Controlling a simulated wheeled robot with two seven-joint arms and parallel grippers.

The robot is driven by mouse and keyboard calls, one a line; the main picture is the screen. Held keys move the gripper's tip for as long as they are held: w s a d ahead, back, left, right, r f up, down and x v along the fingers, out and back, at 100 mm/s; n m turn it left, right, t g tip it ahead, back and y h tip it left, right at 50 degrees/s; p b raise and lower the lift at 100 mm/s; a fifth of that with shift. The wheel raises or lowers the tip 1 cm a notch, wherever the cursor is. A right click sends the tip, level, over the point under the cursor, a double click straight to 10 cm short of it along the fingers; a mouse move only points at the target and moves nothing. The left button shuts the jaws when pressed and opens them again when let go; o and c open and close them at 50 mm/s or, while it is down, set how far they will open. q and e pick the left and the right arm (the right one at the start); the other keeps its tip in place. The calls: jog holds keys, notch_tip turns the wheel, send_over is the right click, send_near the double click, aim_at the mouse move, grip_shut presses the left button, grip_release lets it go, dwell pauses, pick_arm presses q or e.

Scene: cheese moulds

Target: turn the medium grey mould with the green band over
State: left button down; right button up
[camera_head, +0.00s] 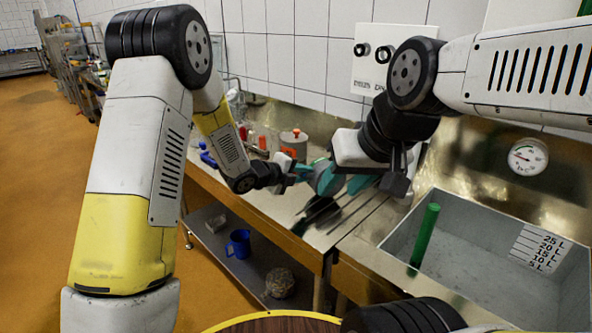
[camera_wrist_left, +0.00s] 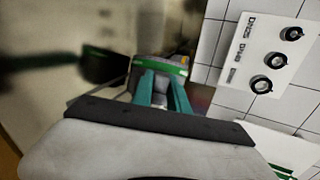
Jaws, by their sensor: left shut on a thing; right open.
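The grey mould with the green band (camera_wrist_left: 160,67) is between the teal fingers of my left gripper (camera_wrist_left: 163,92) in the left wrist view. In the head view the mould (camera_head: 328,179) looks tilted and seems to be held above the metal bench, with a dark shadow or reflection below it. My left gripper (camera_head: 304,172) is shut on it from the left. My right gripper (camera_head: 362,184) is open close to the mould's right side. I cannot tell whether it touches the mould. The mould's far side is hidden.
The metal bench (camera_head: 345,222) has several bottles and orange items at its back left. A sink (camera_head: 470,240) with a green rod (camera_head: 424,236) is at the right. A blue jug (camera_head: 238,243) stands on the shelf below. A control plate (camera_wrist_left: 265,55) is on the tiled wall.

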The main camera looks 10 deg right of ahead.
aim_at(321, 168)
pick_arm(q)
jog(key=m, duration=0.2)
jog(key=r+m, duration=0.1)
jog(key=m, duration=0.1)
jog(key=shift+d, duration=0.3)
jog(key=m, duration=0.2)
jog(key=r+m, duration=0.1)
jog(key=shift+s+d, duration=0.15)
jog(key=shift+d, duration=0.15)
jog(key=m, duration=0.5)
jog(key=shift+s+d+r, duration=0.35)
jog(key=shift+d+r, duration=0.05)
jog(key=m, duration=0.4)
jog(key=shift+s+d+m, duration=0.3)
jog(key=shift+s+d, duration=0.05)
jog(key=shift+s, duration=0.05)
